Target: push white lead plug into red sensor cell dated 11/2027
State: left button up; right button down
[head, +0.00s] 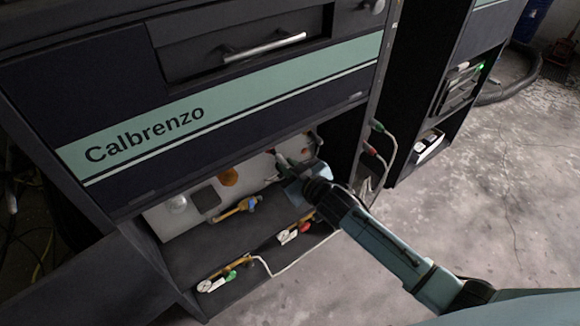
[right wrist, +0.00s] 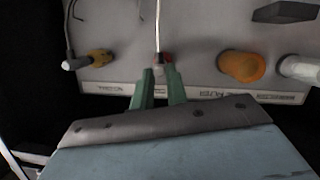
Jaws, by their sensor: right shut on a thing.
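My right gripper (head: 284,163) reaches into the open bay of the Calbrenzo cabinet. In the right wrist view its green fingers (right wrist: 159,72) are closed on a small pale piece, which I take to be the white lead plug (right wrist: 157,62). A thin white lead runs up from there. I cannot tell whether plug and cell are joined. No date is readable. My left gripper is not in view.
An orange dome (head: 228,176) and a white dome (head: 177,204) stand beside the gripper on the pale panel. Fittings with green (head: 231,276) and red (head: 305,226) parts lie on the dark shelf. Green-tipped (head: 377,126) and red-tipped (head: 370,149) leads hang on the cabinet's right side.

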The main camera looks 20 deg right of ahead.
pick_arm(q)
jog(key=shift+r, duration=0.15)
pick_arm(e)
jog(key=shift+w+a, duration=0.1)
jog(key=shift+w, duration=0.15)
jog(key=shift+w+a, duration=0.1)
jog(key=shift+w, duration=0.2)
dwell(0.3)
jog(key=c, duration=1.3)
grip_release()
jog(key=shift+s+p, duration=0.3)
jog(key=shift+p, duration=0.05)
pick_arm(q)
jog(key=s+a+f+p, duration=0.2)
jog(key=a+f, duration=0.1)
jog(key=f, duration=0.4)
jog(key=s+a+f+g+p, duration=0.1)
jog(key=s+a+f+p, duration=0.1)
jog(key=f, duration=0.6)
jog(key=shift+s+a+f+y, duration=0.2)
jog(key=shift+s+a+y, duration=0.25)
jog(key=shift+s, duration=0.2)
pick_arm(e)
jog(key=shift+v, duration=6.45)
